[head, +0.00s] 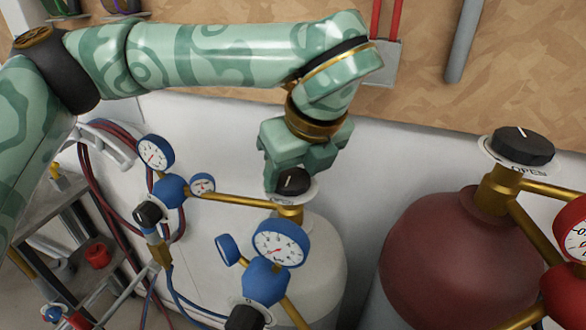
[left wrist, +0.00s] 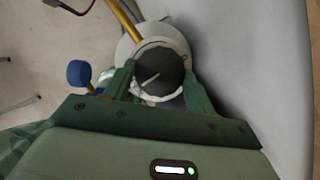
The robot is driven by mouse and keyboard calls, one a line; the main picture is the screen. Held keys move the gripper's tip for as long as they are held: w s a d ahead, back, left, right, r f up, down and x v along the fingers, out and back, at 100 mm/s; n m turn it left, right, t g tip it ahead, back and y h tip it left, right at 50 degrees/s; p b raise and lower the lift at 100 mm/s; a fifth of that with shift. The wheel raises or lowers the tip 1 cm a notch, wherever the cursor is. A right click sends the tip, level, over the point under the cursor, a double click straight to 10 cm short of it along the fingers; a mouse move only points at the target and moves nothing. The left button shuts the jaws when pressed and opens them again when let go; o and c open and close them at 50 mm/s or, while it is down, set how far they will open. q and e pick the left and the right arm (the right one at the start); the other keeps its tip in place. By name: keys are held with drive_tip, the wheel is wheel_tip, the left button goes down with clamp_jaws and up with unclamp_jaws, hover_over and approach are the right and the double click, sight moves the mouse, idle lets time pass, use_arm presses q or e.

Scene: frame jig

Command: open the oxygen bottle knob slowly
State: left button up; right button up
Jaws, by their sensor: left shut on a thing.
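The white gas bottle (head: 328,255) with blue gauges stands in the middle of the head view. Its black valve knob (head: 294,183) sits on top, above a pale dial plate and a brass valve. My left gripper (head: 287,177) comes down from above and is shut on this knob. In the left wrist view the two green fingers lie on either side of the round dark knob (left wrist: 157,68), which bears a pale pointer line. A pale ring plate (left wrist: 138,42) surrounds the knob; its lettering is not readable. My right gripper is not in view.
A dark red bottle (head: 455,255) with its own black knob (head: 522,146) and a plate marked OPEN stands to the right. Blue regulators with dial gauges (head: 281,243) and hoses lie in front and to the left. A pale wall panel (head: 400,150) stands close behind.

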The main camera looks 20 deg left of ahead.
use_arm(q)
drive_tip(key=o, duration=1)
drive_tip(key=p+v, duration=0.3)
drive_tip(key=v, duration=1.3)
drive_tip(key=shift+r, duration=0.1)
drive_tip(key=shift+r, duration=0.1)
